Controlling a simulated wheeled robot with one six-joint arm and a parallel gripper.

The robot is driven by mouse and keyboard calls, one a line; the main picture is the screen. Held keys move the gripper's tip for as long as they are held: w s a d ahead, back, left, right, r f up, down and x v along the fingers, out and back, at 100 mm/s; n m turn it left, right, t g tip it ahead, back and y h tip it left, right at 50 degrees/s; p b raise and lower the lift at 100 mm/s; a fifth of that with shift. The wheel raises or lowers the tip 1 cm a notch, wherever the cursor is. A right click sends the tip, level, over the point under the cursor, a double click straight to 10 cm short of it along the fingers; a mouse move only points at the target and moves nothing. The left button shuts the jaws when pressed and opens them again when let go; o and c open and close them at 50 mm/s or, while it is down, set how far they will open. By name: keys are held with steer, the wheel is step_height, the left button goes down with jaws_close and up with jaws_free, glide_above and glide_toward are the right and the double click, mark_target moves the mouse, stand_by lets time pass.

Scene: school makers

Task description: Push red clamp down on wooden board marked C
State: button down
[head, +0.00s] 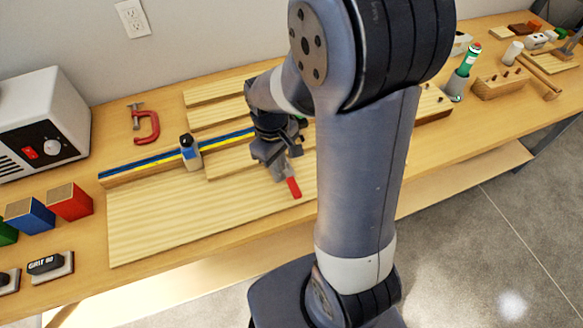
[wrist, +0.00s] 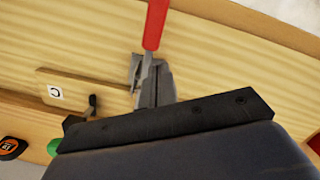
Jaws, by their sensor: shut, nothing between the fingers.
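The red clamp handle (head: 293,188) sticks out just below my gripper (head: 272,155) in the head view. In the wrist view the red handle (wrist: 155,24) runs up to the top edge, and its grey metal clamp body (wrist: 150,82) sits at its lower end. The wooden board marked C (wrist: 75,88) carries a white label with a C, left of the clamp. My gripper is shut and empty, close above the clamp. Its dark body (wrist: 165,125) fills the lower wrist view. The fingertips are hard to make out, and I cannot tell if they touch the clamp.
Pale boards (head: 150,215) lie across the bench, with a blue and yellow rail (head: 150,165) among them. A red C-clamp (head: 146,127) lies behind the rail. Colored blocks (head: 70,202) stand at the left. My arm hides part of the bench.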

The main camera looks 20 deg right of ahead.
step_height(320, 180, up, 11)
steer(key=shift+w+a+f, duration=0.15)
steer(key=shift+w+a, duration=0.1)
steer(key=shift+w, duration=0.15)
stand_by(0.4)
steer(key=p, duration=0.2)
glide_above(289, 180)
steer(key=f, duration=0.7)
steer(key=shift+w+f, duration=0.3)
steer(key=shift+s+d, duration=0.1)
steer(key=shift+s, duration=0.2)
steer(key=shift+r, duration=0.15)
